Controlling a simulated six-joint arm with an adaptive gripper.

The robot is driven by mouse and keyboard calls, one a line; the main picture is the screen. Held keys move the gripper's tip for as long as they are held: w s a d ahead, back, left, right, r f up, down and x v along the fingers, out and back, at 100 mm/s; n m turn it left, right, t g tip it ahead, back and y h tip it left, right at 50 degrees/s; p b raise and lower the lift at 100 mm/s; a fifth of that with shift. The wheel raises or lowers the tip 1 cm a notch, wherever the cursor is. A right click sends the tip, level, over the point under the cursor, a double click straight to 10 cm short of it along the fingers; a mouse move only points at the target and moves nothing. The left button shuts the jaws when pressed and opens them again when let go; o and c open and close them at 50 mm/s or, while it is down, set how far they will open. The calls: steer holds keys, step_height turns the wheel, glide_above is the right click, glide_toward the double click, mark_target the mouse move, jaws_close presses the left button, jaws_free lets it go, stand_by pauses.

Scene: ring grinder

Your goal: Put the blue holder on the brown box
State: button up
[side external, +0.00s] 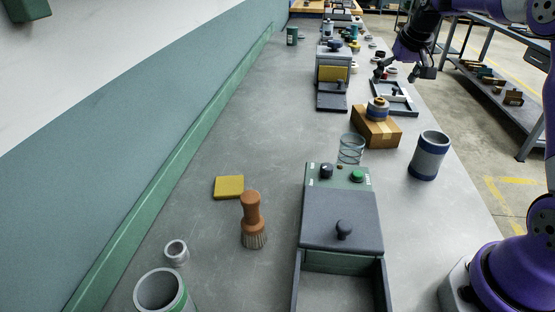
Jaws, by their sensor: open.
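The blue holder (429,156) is most likely the grey cylinder with dark blue bands, standing upright and open-topped on the right of the bench. The brown box (384,135) is a cardboard box with a tape strip, a little behind and left of the holder. A small tan and blue round piece (377,108) sits on top of the box. My gripper (404,69) is open, above the far right part of the bench, beyond the box and apart from both it and the holder. I see nothing between its fingers.
A green-grey machine (341,218) with a knobbed lid and front tray stands in the near middle. A wire coil (351,149) stands behind it. A brush (252,220), yellow pad (229,187) and green-banded cylinder (163,292) are left. A frame tray (394,97) lies beyond the box.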

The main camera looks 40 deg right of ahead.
steer(key=s+a+r+n, duration=0.1)
steer(key=s+a+r, duration=0.15)
steer(key=a, duration=0.25)
steer(key=s+a+r+n+t+y, duration=0.1)
steer(key=s+a+r, duration=0.15)
steer(key=a, duration=0.25)
steer(key=s+a+r+n, duration=0.1)
steer(key=s+a, duration=0.2)
steer(key=a, duration=0.3)
steer(key=s+a+f+n+y, duration=0.1)
steer(key=s+a+f+n, duration=0.2)
steer(key=s+a, duration=0.5)
steer(key=s+f, duration=0.1)
steer(key=s, duration=0.2)
steer(key=shift+t, duration=0.3)
